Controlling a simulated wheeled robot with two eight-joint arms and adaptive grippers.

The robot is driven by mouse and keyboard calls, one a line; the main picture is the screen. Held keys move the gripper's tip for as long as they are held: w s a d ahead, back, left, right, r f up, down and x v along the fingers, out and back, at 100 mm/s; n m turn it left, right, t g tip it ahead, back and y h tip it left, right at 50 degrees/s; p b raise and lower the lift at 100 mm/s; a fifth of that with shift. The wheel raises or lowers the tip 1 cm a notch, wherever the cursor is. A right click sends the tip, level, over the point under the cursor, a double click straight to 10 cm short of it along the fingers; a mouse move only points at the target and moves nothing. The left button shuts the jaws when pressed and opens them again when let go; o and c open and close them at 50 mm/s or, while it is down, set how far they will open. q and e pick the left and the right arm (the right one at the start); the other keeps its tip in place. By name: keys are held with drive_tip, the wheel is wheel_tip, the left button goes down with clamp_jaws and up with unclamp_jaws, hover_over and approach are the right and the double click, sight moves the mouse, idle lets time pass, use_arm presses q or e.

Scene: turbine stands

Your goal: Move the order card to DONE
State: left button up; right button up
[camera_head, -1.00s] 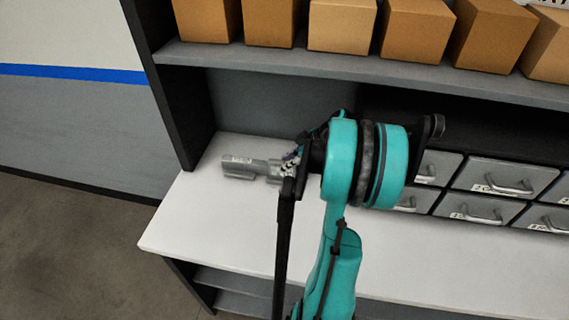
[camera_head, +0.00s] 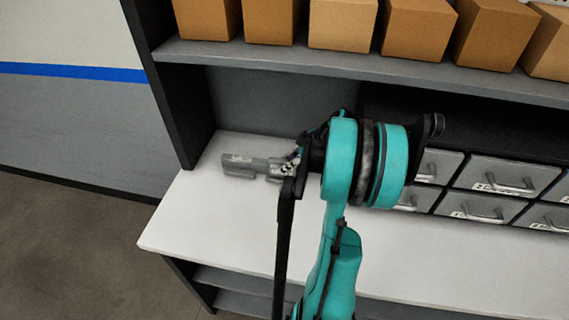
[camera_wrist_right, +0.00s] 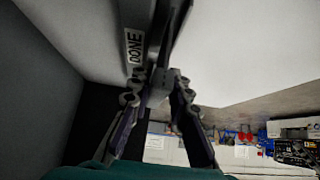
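A small grey holder (camera_head: 240,165) with a pale label stands on the white worktop at the far left in the head view. In the right wrist view a label reading DONE (camera_wrist_right: 134,47) is on a grey upright part. My right gripper (camera_head: 278,168) reaches left at the holder's right side, close to it or touching. In the wrist view its two fingers (camera_wrist_right: 160,88) flank a small grey piece, and dark narrow parts extend beyond them. I cannot make out the order card or whether the fingers grip it. My left gripper is not in view.
The white worktop (camera_head: 215,230) is clear in front of the holder. Grey drawers (camera_head: 495,178) stand at the right rear. A shelf (camera_head: 350,68) with several cardboard boxes (camera_head: 343,24) hangs above. A dark side panel (camera_head: 170,90) rises behind left of the holder.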

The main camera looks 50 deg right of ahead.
drive_tip(key=o, duration=0.3)
drive_tip(key=shift+f, duration=0.1)
drive_tip(key=shift+w+r+p, duration=0.1)
drive_tip(key=shift+r+p, duration=2.6)
drive_tip(key=shift+r, duration=1)
drive_tip(key=w+a+m+g+h+b, duration=0.2)
drive_tip(key=w+a+m+b, duration=0.1)
drive_tip(key=a, duration=1.6)
drive_tip(key=s+a+f+b, duration=0.1)
drive_tip(key=s+a, duration=0.1)
drive_tip(key=a, duration=0.3)
drive_tip(key=s+a+f+m+t+h+b, duration=0.1)
drive_tip(key=s+a, duration=0.1)
drive_tip(key=a, duration=0.3)
drive_tip(key=s+a+f+m+b, duration=0.1)
drive_tip(key=s+a, duration=0.1)
drive_tip(key=a, duration=0.2)
drive_tip(key=shift+s+a+f+t+h+b, duration=0.25)
drive_tip(key=shift+a+f+t+h+b, duration=0.05)
drive_tip(key=shift+a+f+t, duration=0.1)
